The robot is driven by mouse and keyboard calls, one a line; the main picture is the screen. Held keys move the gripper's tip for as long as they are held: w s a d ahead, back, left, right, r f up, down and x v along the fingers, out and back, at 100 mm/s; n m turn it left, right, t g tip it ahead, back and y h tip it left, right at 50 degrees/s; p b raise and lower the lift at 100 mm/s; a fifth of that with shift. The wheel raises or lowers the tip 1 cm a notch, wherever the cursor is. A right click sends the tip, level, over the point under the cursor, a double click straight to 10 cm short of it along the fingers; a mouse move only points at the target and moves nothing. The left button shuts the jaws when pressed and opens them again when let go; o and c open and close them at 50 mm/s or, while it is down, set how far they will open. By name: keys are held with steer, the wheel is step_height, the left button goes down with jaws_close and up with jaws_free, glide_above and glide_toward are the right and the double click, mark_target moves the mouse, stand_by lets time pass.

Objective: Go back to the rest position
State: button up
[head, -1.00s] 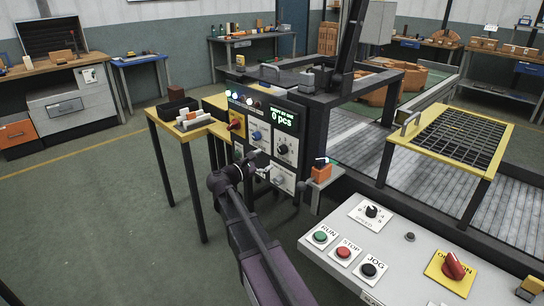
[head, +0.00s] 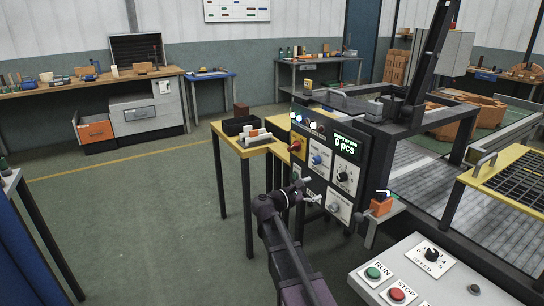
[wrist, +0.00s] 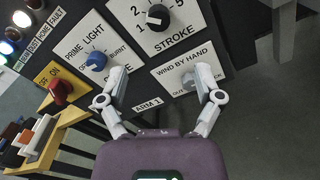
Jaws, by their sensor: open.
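My gripper (head: 306,190) is open and empty in front of the black control panel (head: 318,180) in the head view. In the wrist view the two pale fingers of my gripper (wrist: 160,72) stand wide apart over the panel's lower part. The grey WIND BY HAND knob (wrist: 189,80) shows beside the right finger; I cannot tell whether they touch. The STROKE knob (wrist: 157,17) and the blue PRIME LIGHT knob (wrist: 96,61) lie above in that view. No object is between the fingers.
A yellow-edged table (head: 262,147) with a dark box and small blocks stands left of the panel. An orange block (head: 381,206) sits right of it. A white button console (head: 425,270) is at lower right. The floor (head: 130,210) at left is largely clear.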

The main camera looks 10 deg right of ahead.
steer(key=s+f+m+g+y, duration=0.4)
steer(key=s+f+m+y, duration=0.45)
steer(key=s+f, duration=0.35)
steer(key=s+a+f+m+g+y, duration=0.2)
steer(key=s+a+f+m+y, duration=0.6)
steer(key=s+a, duration=0.25)
step_height(320, 180, up, 20)
steer(key=w+p, duration=0.1)
steer(key=p, duration=1.7)
steer(key=shift+a+p, duration=0.3)
steer(key=shift+p, duration=0.1)
steer(key=shift+n+y, duration=0.25)
